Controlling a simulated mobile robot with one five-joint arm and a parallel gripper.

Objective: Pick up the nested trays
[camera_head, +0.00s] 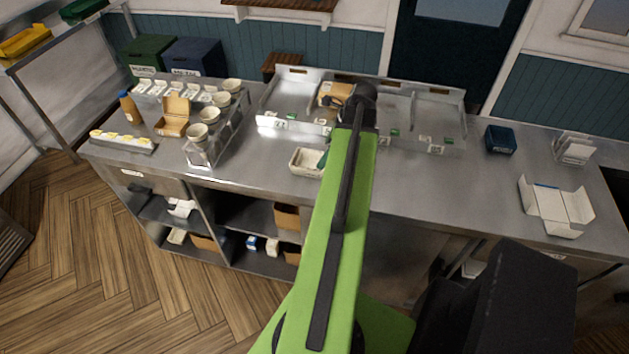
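A stack of pale, see-through or white trays (575,149) stands at the right end of the steel counter; it looks nested, but it is small. A white rectangular tray (306,162) lies near the counter's front edge, left of my arm; I cannot tell whether it is more than one tray. A green thing shows at its right side, partly behind my arm. My gripper (357,103) is over the steel station at the back middle, beyond the white tray and far left of the stack. Its fingers are hidden behind my arm's end.
A tan carton (336,94) lies by my gripper in the steel station (432,112). A dark blue box (500,140) and an open white carton (556,207) stand on the right. Cups (197,132) and a bottle (130,108) stand left.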

